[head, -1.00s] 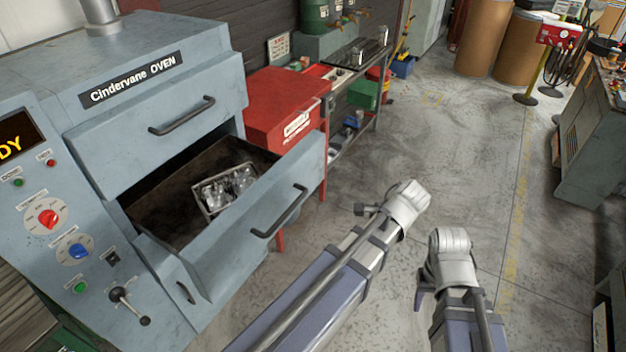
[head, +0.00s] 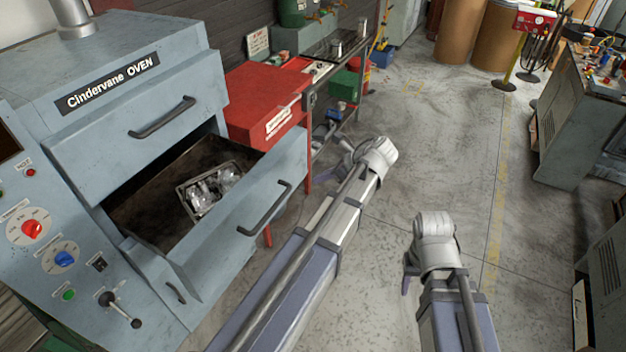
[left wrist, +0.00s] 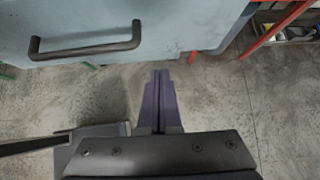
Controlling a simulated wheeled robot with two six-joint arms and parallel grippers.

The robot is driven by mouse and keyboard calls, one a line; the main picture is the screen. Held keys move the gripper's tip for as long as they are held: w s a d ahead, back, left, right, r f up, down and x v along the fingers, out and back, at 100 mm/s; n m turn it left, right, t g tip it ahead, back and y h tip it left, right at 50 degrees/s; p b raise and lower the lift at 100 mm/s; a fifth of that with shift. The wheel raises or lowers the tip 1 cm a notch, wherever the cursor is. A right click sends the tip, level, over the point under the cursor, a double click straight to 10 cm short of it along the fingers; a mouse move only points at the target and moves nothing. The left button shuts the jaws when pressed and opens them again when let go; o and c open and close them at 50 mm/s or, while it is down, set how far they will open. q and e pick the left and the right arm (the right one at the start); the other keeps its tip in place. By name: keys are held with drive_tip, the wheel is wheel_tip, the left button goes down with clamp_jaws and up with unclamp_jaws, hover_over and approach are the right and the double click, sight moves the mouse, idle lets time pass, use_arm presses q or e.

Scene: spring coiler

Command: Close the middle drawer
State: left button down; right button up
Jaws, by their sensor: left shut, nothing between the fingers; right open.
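The middle drawer (head: 250,222) of the blue-grey oven is pulled well out, below a top drawer (head: 130,140) that looks shut. Its dark bar handle (head: 265,209) is on the front face. In the left wrist view the drawer front (left wrist: 190,25) and handle (left wrist: 85,44) lie along the top. My left gripper (head: 328,172) is beyond the drawer front, to the right of the handle in the head view. Its fingers (left wrist: 159,85) are together and empty, apart from the drawer. My right gripper (head: 407,283) is further right, partly hidden by its own wrist, and holds nothing visible.
A wire tray (head: 210,190) with clear items sits inside the drawer. A red cabinet (head: 262,95) and a steel bench (head: 345,75) stand behind the drawer. The control panel (head: 60,240) is at left. Grey floor is open to the right, before a workbench (head: 560,130).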

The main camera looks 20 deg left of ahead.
use_arm(q)
drive_tip(key=shift+a+r+b+x, duration=0.3)
drive_tip(key=shift+b+x, duration=0.5)
drive_tip(key=shift+x, duration=1.05)
drive_tip(key=shift+a+r+b+x, duration=0.35)
drive_tip(key=shift+b+x, duration=0.5)
drive_tip(key=shift+x, duration=1)
drive_tip(key=shift+a+r+b+x, duration=0.3)
drive_tip(key=shift+b+x, duration=0.5)
drive_tip(key=shift+x, duration=1.05)
drive_tip(key=shift+a, duration=0.1)
hover_over(217, 164)
drive_tip(key=shift+d, duration=0.35)
drive_tip(key=shift+a+r, duration=0.1)
drive_tip(key=shift+a, duration=0.15)
drive_tip(key=shift+a, duration=0.1)
